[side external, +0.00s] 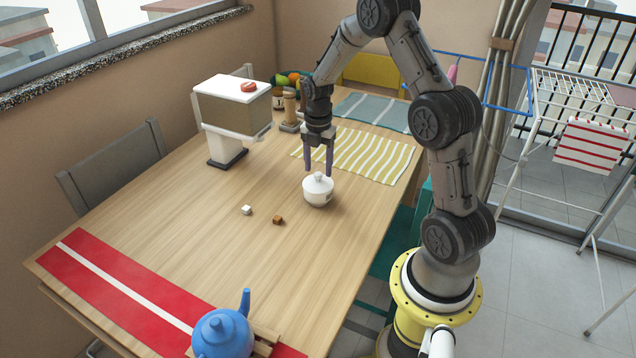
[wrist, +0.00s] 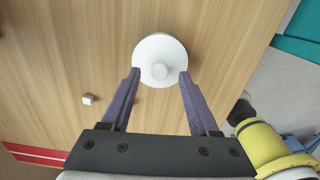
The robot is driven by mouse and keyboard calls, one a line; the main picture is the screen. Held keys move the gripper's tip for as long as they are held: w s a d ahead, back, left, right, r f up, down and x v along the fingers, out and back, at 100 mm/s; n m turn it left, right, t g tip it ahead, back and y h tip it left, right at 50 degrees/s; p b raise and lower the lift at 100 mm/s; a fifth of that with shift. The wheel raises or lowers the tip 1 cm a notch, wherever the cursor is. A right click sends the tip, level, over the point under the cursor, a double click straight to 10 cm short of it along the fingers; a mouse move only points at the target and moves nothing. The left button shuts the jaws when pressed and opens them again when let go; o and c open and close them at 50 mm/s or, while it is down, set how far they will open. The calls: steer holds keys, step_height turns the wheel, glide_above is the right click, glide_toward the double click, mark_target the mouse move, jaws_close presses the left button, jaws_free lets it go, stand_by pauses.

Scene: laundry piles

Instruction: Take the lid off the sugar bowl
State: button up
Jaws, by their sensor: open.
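The white sugar bowl (side external: 318,195) stands upright on the wooden table. Its white lid (side external: 318,180) sits on top, with a small knob at its middle. Whether the fingers touch the lid I cannot tell.
A white cube (side external: 246,210) and a brown cube (side external: 278,220) lie left of the bowl. A yellow striped cloth (side external: 375,155) lies behind it. A white-topped appliance (side external: 232,115) stands at the back left.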

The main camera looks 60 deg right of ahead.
mark_target(318, 173)
steer(key=shift+a+f, duration=0.1)
steer(key=shift+f, duration=1.45)
steer(key=shift+c, duration=0.2)
jaws_close()
